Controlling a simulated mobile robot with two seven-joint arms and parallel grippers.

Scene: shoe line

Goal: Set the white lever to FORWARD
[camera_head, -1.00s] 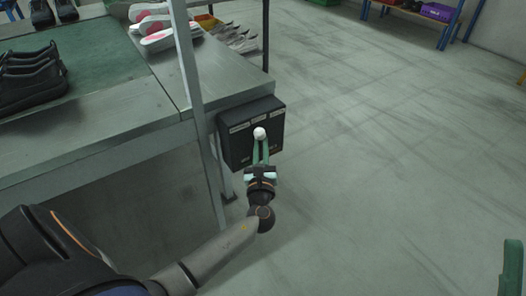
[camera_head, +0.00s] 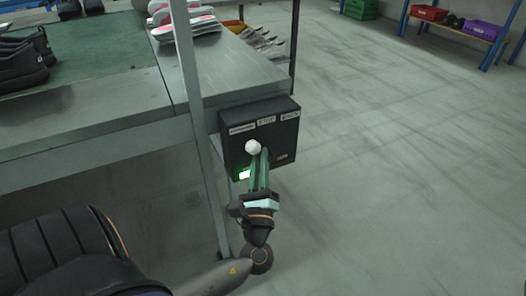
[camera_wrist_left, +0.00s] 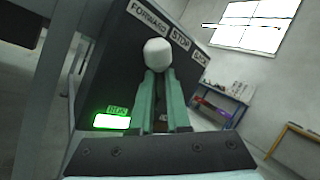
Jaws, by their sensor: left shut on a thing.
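The white lever knob (camera_head: 252,147) sits on the front of a dark control box (camera_head: 284,141) at the table's corner. It stands left of centre, below the FORWARD label (camera_head: 242,129) and left of the STOP label (camera_head: 267,121). My left gripper (camera_head: 258,165) is shut on the lever, its green fingers just below the knob. The knob (camera_wrist_left: 158,52) also shows between the fingertips (camera_wrist_left: 160,78) in the left wrist view. A green lamp (camera_head: 244,174) is lit low on the box; it also shows in the wrist view (camera_wrist_left: 112,122). My right gripper is not in view.
A metal post (camera_head: 187,70) stands close left of the box. The floor to the right is clear. A shelf with red and purple bins (camera_head: 482,31) stands far back.

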